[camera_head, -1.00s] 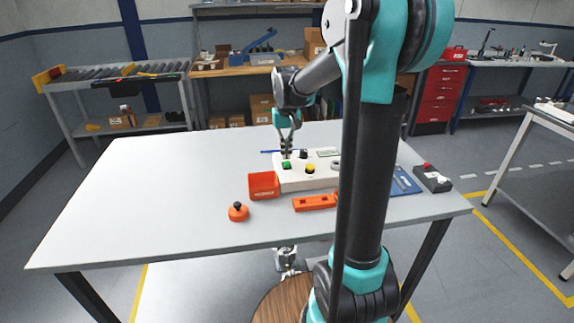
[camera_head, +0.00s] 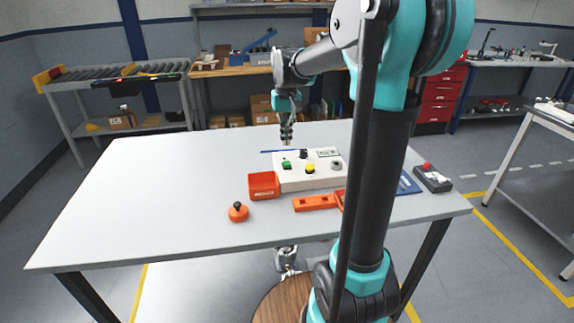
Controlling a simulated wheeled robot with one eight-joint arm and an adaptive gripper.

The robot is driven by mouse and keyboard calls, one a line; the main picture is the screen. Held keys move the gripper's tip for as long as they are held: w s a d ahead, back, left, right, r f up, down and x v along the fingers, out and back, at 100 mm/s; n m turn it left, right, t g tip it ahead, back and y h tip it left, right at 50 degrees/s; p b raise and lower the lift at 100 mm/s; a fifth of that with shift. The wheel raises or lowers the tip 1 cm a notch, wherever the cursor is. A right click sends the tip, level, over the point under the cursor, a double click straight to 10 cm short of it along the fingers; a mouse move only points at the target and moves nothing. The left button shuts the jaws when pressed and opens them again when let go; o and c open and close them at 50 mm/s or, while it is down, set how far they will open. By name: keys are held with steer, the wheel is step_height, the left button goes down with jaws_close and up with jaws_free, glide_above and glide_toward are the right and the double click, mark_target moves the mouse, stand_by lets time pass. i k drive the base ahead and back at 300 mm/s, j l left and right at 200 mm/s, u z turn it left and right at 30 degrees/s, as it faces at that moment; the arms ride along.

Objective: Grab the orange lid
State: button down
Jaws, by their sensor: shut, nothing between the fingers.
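The orange lid (camera_head: 238,212), a small round piece with a black knob on top, lies on the grey table near its front edge. My gripper (camera_head: 286,141) is shut and empty. It hangs fingers down over the back part of the table, just behind the white control box, well behind and to the right of the lid. Nothing hides the lid.
The white box (camera_head: 320,178) with coloured buttons stands mid-table. An orange bin (camera_head: 263,185) is beside it, and an orange bracket (camera_head: 314,203) lies in front. A black box with a red button (camera_head: 432,178) stands at the right. The table's left half (camera_head: 150,190) is clear.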

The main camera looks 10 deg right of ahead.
mark_target(238, 213)
steer(key=k, duration=1)
